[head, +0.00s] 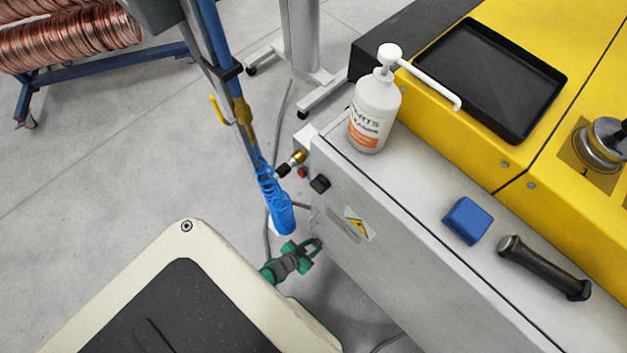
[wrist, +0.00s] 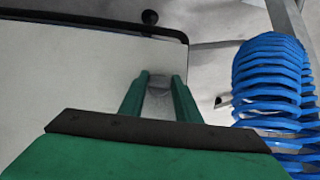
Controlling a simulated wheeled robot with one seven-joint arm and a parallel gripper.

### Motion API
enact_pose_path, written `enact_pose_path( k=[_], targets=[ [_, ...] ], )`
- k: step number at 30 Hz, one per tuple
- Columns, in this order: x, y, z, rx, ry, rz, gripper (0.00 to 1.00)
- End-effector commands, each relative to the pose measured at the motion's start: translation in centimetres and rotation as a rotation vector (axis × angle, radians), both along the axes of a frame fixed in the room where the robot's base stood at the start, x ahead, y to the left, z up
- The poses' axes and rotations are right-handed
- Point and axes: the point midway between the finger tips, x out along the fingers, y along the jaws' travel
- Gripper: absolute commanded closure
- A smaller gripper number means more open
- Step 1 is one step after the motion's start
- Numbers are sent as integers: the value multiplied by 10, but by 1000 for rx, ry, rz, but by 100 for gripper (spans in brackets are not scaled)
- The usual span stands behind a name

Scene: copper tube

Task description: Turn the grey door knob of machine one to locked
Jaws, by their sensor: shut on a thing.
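Machine one appears to be the light grey cabinet (head: 400,255) with a yellow warning label (head: 357,226) on its front panel. My green gripper (head: 314,243) is at the left end of that panel, low down, with its fingertips against it. In the wrist view my gripper (wrist: 160,80) has its two green fingers on either side of a small grey piece (wrist: 159,86), which looks like the grey door knob. The fingers are closed on it. The fingers hide much of the knob, and I cannot tell which way it points.
A blue coiled hose (head: 268,190) hangs just above my gripper and shows close on the right in the wrist view (wrist: 270,85). A black knob (head: 319,184) and a red button (head: 302,172) sit on the cabinet's upper corner. A white pump bottle (head: 374,115) stands on top.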

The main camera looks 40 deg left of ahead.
Motion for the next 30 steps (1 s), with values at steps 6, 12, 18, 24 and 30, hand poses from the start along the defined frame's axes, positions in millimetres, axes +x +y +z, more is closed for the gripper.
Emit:
enact_pose_path(
  k=[6,12,18,24,30],
  targets=[
    [1,-1,1,-2,-4,1,93],
    [1,0,1,-2,-4,3,52],
    [1,0,0,-2,-2,0,52],
    [-2,0,3,0,-2,-3,52],
    [-19,2,19,1,-1,-1,52]
  ],
)
